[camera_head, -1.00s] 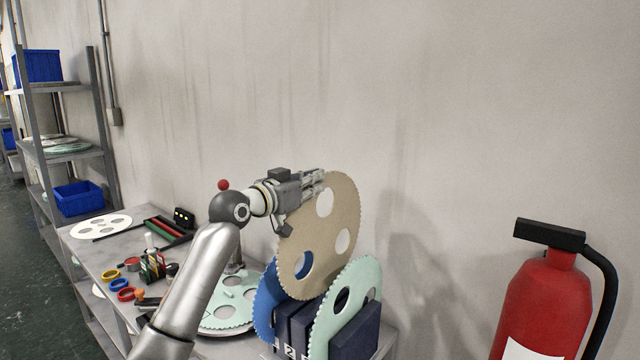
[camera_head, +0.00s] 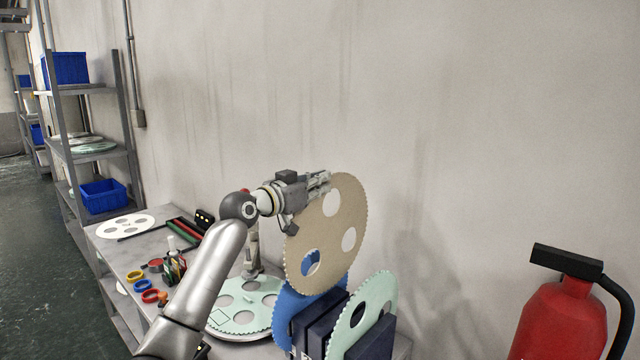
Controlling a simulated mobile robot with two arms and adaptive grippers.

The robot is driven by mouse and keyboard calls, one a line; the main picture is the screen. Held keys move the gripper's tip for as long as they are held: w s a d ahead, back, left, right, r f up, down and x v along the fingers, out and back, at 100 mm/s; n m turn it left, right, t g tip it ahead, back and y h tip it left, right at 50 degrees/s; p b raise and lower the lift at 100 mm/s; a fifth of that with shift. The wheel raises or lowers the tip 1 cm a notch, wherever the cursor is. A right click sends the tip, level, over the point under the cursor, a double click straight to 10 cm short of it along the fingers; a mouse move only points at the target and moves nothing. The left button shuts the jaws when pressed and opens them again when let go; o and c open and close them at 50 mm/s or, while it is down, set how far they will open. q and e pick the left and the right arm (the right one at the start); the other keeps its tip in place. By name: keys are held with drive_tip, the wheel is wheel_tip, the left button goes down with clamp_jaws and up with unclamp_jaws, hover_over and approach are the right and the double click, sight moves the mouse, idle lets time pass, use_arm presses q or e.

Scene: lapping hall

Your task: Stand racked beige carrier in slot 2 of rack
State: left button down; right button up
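The beige carrier (camera_head: 322,240), a toothed disc with round holes, stands upright, seen at an angle. My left gripper (camera_head: 322,183) is shut on its upper left edge. The carrier's lower edge shows just above the dark blue rack (camera_head: 318,322) and overlaps a blue carrier (camera_head: 285,312) in the picture. Whether its bottom touches the rack or lies in a slot I cannot tell. A mint carrier (camera_head: 381,287) stands upright at the rack's right part. The slot numbers are not readable now. My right gripper is out of view.
A mint toothed disc (camera_head: 238,318) lies flat left of the rack on the grey table (camera_head: 190,252). Coloured rings (camera_head: 150,296), small bottles and a white disc (camera_head: 126,226) lie farther left. A fire extinguisher (camera_head: 562,325) stands at right, before the bare wall.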

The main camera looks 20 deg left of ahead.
sight(320, 204)
use_arm(q)
drive_tip(key=shift+f+b, duration=1.9)
drive_tip(key=shift+f, duration=0.8)
drive_tip(key=shift+s, duration=0.1)
